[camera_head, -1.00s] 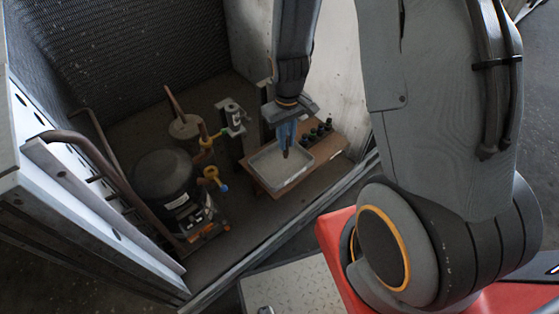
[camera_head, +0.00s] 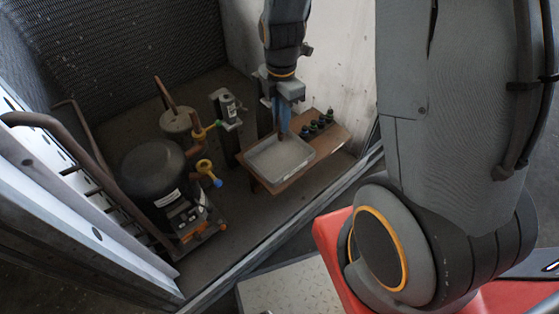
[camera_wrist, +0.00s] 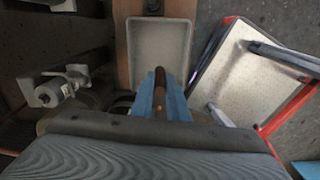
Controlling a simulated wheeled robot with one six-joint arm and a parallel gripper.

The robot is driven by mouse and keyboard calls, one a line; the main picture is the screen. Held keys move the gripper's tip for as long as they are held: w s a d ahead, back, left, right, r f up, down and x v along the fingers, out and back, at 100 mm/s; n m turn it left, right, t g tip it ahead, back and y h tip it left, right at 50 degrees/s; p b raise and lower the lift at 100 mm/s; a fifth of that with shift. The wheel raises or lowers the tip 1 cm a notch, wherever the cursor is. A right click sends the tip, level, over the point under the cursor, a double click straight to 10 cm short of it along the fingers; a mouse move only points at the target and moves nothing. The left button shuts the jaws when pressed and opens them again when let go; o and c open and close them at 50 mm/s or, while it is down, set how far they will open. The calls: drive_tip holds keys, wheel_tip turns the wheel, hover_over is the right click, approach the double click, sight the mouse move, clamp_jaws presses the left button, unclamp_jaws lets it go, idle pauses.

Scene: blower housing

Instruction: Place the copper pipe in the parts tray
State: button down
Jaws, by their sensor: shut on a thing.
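The grey rectangular parts tray (camera_head: 290,165) sits on a brown wooden board, and its inside looks empty. My gripper (camera_head: 281,118) has blue fingers and is above the tray's back edge in the head view. In the wrist view my gripper (camera_wrist: 160,90) is shut on the copper pipe (camera_wrist: 160,100), a short brown piece between the blue fingers. The tray (camera_wrist: 160,52) lies just beyond the fingertips there. The pipe's lower end is small and dark in the head view, and I cannot tell its height above the tray.
Several dark green-topped parts (camera_head: 318,124) stand on the board (camera_head: 328,144) right of the tray. A black compressor (camera_head: 153,170) with copper pipes and a yellow valve (camera_head: 205,168) is to the left. A bracketed silver cylinder (camera_head: 227,106) stands behind. A metal housing edge runs in front.

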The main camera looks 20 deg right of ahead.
drive_tip(key=n, duration=0.1)
drive_tip(key=n+b, duration=0.1)
drive_tip(key=n, duration=0.3)
drive_tip(key=shift+w+r, duration=0.2)
drive_tip(key=shift+w, duration=0.1)
drive_tip(key=shift+f+n+b, duration=0.15)
drive_tip(key=shift+n+b, duration=0.2)
drive_tip(key=shift+n, duration=0.05)
wheel_tip(320, 180, down, 10)
drive_tip(key=shift+r+b, duration=0.15)
drive_tip(key=shift+b, duration=0.8)
drive_tip(key=c, duration=1.7)
unclamp_jaws()
